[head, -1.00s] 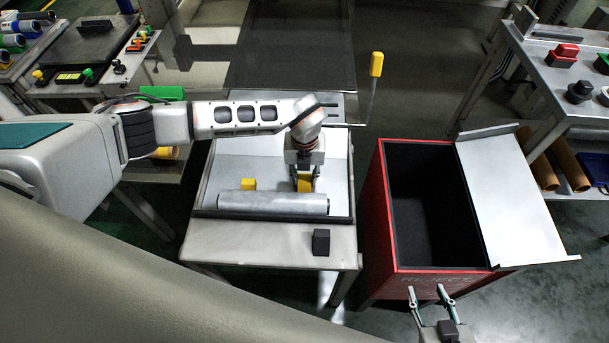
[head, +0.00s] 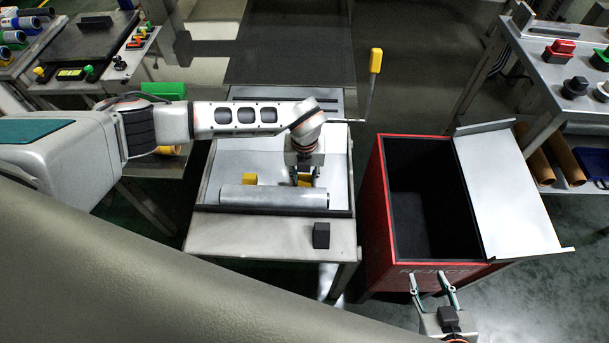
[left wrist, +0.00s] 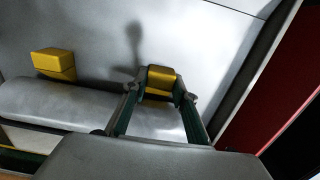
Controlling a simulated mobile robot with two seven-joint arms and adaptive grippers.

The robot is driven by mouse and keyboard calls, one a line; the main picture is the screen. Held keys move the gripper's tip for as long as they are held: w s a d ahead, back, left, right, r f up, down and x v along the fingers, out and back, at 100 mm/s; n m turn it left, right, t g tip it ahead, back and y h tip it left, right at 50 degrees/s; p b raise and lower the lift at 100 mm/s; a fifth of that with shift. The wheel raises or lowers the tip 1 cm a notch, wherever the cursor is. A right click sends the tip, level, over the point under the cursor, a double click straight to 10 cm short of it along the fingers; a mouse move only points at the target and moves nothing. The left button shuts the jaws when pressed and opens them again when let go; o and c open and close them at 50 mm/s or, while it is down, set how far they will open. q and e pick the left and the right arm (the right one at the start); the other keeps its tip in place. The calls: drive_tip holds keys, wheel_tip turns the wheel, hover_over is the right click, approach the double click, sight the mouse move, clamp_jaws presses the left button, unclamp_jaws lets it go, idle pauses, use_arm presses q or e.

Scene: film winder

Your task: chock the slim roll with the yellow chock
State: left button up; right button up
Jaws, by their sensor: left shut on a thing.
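The slim roll (head: 272,196) is a silver-grey cylinder lying crosswise near the front of a pale tray (head: 228,150). It also shows in the left wrist view (left wrist: 70,104). A yellow chock (head: 250,179) sits on the tray floor behind the roll's left part. My left gripper (head: 304,178) points down behind the roll's right part, shut on a second yellow chock (left wrist: 160,80). This chock is close to the roll's back side; I cannot tell whether they touch. My right gripper (head: 431,279) is at the bottom right, fingers apart and empty, before the red bin.
A black block (head: 321,235) sits on the ledge in front of the tray. The open red bin (head: 384,215) with a pale side flap (head: 510,190) stands right of the tray. A yellow-handled lever (head: 375,62) rises at the tray's back right.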

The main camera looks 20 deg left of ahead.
use_arm(q)
drive_tip(key=shift+s+d, duration=0.1)
drive_tip(key=shift+s, duration=0.15)
use_arm(e)
drive_tip(key=shift+w+r, duration=0.15)
drive_tip(key=shift+r, duration=0.2)
use_arm(q)
drive_tip(key=o, duration=1.2)
use_arm(e)
drive_tip(key=shift+f, duration=0.1)
use_arm(q)
drive_tip(key=r, duration=1.2)
drive_tip(key=shift+s, duration=0.2)
